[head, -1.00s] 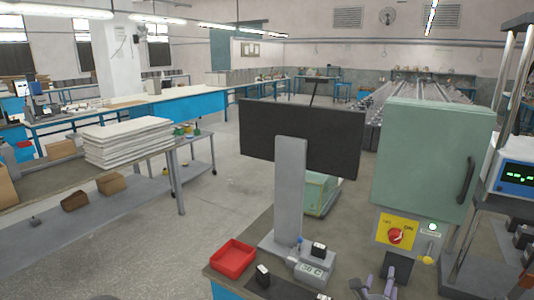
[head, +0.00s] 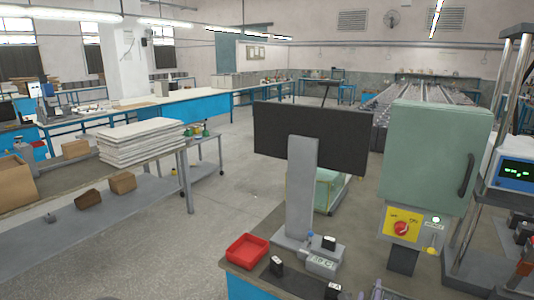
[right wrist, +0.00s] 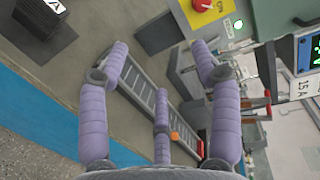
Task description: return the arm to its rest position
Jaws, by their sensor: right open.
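My right gripper (right wrist: 160,75) has purple padded fingers. In the right wrist view they are spread apart, with nothing held between them. In the head view only a small part of my right gripper (head: 380,292) shows at the bottom edge, low by the front of the bench. My left gripper is not in view.
The bench holds a red tray (head: 246,250), small black blocks (head: 276,265), a grey device with a display (head: 322,263), a dark monitor (head: 310,135) and a green cabinet (head: 435,150) with a red knob (head: 402,228). A grey slotted strip (right wrist: 138,82) lies beyond the fingers.

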